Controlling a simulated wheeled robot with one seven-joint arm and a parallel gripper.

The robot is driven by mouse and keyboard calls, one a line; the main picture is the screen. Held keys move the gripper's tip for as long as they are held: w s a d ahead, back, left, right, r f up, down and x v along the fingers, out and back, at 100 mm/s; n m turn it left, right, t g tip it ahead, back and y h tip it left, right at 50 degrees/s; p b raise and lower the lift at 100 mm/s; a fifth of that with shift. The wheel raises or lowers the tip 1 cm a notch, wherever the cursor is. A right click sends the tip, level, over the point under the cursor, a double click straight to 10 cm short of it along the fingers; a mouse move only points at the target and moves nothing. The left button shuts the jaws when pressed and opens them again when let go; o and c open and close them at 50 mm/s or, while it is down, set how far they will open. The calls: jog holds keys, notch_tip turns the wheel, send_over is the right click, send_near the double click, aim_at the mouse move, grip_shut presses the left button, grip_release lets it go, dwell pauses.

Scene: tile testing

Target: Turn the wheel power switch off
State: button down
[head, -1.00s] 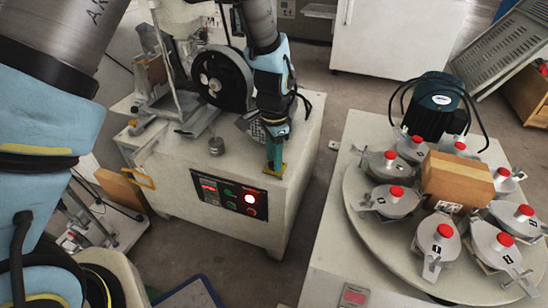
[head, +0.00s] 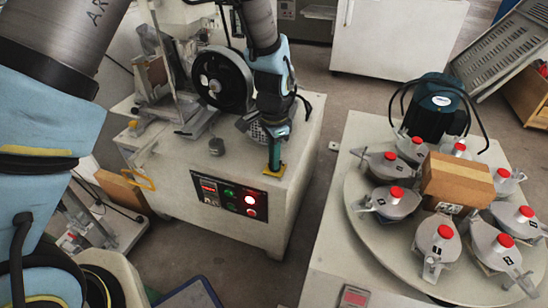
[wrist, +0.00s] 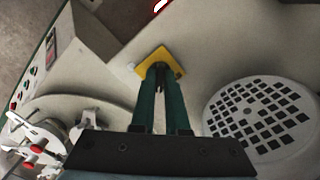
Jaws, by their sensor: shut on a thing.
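The wheel power switch sits on a square yellow plate (head: 275,172) on top of the cream machine cabinet. The plate also shows in the wrist view (wrist: 160,58). My gripper (head: 275,164) points down onto the plate, and its two green fingers (wrist: 161,72) are shut on the switch's knob. The knob itself is mostly hidden between the fingertips. The black wheel (head: 222,80) stands on the same cabinet, to the left of my gripper in the head view.
A control panel (head: 228,196) with lit lamps is on the cabinet's front. A perforated light-grey cover (wrist: 262,115) lies close to the right of my fingers in the wrist view. A round table (head: 385,255) with several red-knobbed holders and a cardboard box (head: 457,182) stands at the right.

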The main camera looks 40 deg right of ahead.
jog(key=shift+r+n+p, duration=0.1)
jog(key=shift+n+p, duration=0.3)
jog(key=n+p, duration=0.2)
jog(key=shift+r+n, duration=0.1)
jog(key=shift+n, duration=0.3)
jog(key=n+p, duration=0.4)
jog(key=n, duration=0.1)
jog(key=shift+s, duration=0.1)
jog(key=n+p, duration=0.2)
jog(key=n, duration=0.3)
jog(key=n+p, duration=0.2)
jog(key=n, duration=0.2)
jog(key=shift+d+p, duration=0.1)
jog(key=shift+p, duration=0.2)
jog(key=shift+f+n, duration=0.2)
jog(key=shift+n, duration=0.1)
jog(key=c, duration=0.9)
grip_release()
